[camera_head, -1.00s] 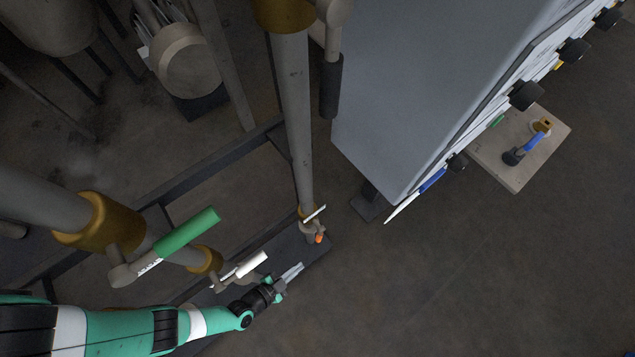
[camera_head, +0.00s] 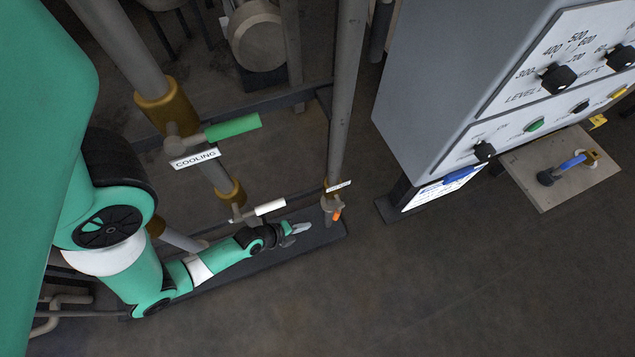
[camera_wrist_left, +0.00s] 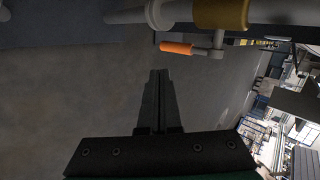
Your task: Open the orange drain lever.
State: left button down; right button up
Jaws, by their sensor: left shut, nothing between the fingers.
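The orange drain lever (camera_head: 337,215) sits low on the vertical pipe, at the valve beside a small white label, in the head view. In the left wrist view the orange lever (camera_wrist_left: 176,48) shows ahead of the fingers, lying about level on a grey valve arm under a brass fitting. My left gripper (camera_head: 303,228) is shut and empty, just left of the lever and apart from it. In the left wrist view its fingertips (camera_wrist_left: 159,72) point toward the lever with a gap between. My right gripper is not in view.
A white-handled valve (camera_head: 270,207) is close above my left gripper. A green cooling valve handle (camera_head: 233,127) is further up. A grey control cabinet (camera_head: 440,80) stands to the right, and a board with a blue-handled valve (camera_head: 572,162) lies beyond it. The floor at lower right is clear.

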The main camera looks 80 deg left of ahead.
aim_at(334, 216)
pick_arm(q)
jog(key=b+x, duration=0.1)
jog(key=x, duration=0.2)
jog(key=w+r+b+x, duration=0.1)
jog(key=b+x, duration=0.1)
jog(key=x, duration=0.2)
jog(key=b+x, duration=0.2)
jog(key=x, duration=0.2)
jog(key=shift+w+a+r, duration=0.2)
jog(key=shift+r, duration=0.05)
jog(key=shift+w+a+r, duration=0.1)
jog(key=shift+w+a, duration=0.05)
jog(key=shift+w, duration=0.15)
jog(key=shift+w+a+f+b, duration=0.1)
jog(key=shift+w+f+b, duration=0.05)
jog(key=shift+f+b, duration=0.2)
jog(key=shift+w, duration=0.35)
